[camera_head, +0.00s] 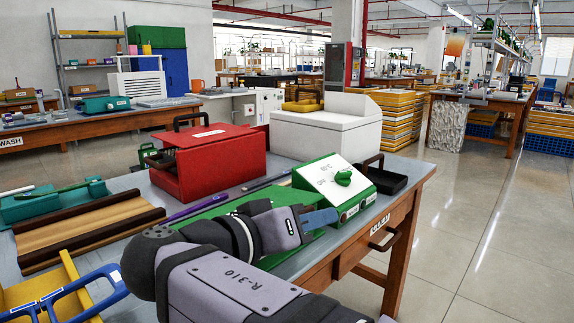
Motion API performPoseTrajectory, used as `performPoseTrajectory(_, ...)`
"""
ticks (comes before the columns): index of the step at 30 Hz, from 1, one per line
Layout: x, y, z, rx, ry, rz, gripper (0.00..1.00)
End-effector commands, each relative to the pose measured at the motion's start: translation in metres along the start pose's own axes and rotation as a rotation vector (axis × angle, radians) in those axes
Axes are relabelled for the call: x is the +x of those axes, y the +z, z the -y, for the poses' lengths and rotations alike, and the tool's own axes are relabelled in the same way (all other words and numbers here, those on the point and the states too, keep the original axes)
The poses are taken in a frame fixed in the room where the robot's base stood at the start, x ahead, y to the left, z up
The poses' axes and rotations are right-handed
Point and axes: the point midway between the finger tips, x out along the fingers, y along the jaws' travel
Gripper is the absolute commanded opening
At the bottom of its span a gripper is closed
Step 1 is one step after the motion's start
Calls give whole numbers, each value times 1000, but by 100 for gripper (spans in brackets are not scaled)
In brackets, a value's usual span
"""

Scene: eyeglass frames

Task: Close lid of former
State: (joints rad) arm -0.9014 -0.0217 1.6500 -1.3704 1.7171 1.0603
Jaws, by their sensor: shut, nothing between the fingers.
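No readable label names the former, so I cannot tell which machine it is. A red box (208,165) with a black handle on top stands at the middle of the bench; its top looks down. A white machine (326,136) stands behind, with a raised block at its back right. A green machine (340,188) with a white sloping panel and green knob stands near the right bench edge. My gripper (322,217) is shut and empty, its blue fingers by the lower left of the green machine. Whether they touch it is unclear. My arm hides part of the bench.
A black tray (382,178) sits right of the green machine. A striped wooden board (85,230), a teal tray (52,201) and a blue-and-yellow frame holder (62,292) are on the left. A purple pen (190,211) lies before the red box. Open floor lies right.

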Motion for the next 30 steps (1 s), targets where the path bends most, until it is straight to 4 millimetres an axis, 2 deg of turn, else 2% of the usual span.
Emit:
performPoseTrajectory(1, -1, -12, -6, 0, -2, 24, 0)
performPoseTrajectory(15, 4, -37, -8, 9, -36, 258, 0)
performPoseTrajectory(30, 0, -70, -11, 35, -72, 537, 0)
